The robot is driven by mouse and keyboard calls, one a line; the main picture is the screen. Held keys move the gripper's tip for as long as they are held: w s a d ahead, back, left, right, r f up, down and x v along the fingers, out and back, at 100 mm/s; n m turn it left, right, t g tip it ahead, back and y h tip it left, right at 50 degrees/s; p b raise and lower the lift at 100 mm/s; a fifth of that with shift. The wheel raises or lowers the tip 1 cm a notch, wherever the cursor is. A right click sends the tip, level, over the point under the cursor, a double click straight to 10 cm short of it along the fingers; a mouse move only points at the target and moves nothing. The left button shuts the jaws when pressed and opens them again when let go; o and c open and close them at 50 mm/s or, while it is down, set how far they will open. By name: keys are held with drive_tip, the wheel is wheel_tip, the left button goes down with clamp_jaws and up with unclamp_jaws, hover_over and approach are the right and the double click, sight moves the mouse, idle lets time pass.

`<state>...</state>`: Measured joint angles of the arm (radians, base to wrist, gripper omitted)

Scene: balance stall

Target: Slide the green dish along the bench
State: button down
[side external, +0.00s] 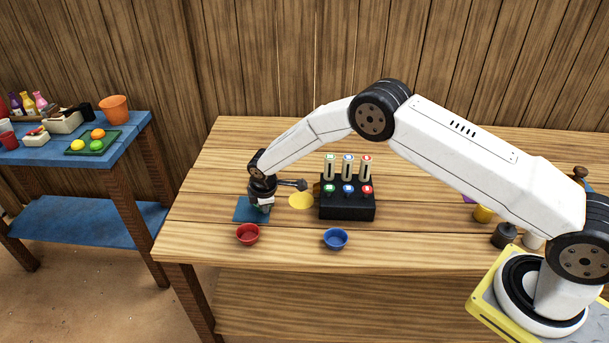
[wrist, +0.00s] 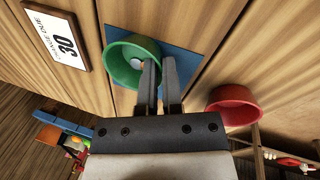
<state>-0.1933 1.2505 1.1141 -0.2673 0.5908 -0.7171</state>
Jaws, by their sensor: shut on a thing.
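In the wrist view the green dish (wrist: 115,68) sits on or just above the blue square mat (wrist: 187,50), overlapping its left part. A small pale round thing (wrist: 137,63) lies inside the dish. My gripper (wrist: 160,65) is shut on the dish's wall, with one finger over the inside and the other outside. In the side view my gripper (side external: 266,206) points down at the right part of the blue mat (side external: 244,212). The dish is mostly hidden there behind the gripper.
A red bowl (side external: 247,234) and a blue bowl (side external: 335,238) stand near the bench's front edge. A yellow disc (side external: 301,201) and a black rack (side external: 347,204) with several coloured labels are right of the gripper. A sign reading 30 (wrist: 64,42) lies left of the dish.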

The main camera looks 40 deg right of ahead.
sight(255, 215)
drive_tip(key=shift+w+a+f, duration=0.1)
drive_tip(key=shift+w+a, duration=0.2)
drive_tip(key=shift+a, duration=0.4)
drive_tip(key=shift+w+a, duration=0.25)
drive_tip(key=shift+a, duration=0.4)
drive_tip(key=c, duration=0.7)
unclamp_jaws()
drive_tip(key=v, duration=0.7)
drive_tip(key=shift+r, duration=0.45)
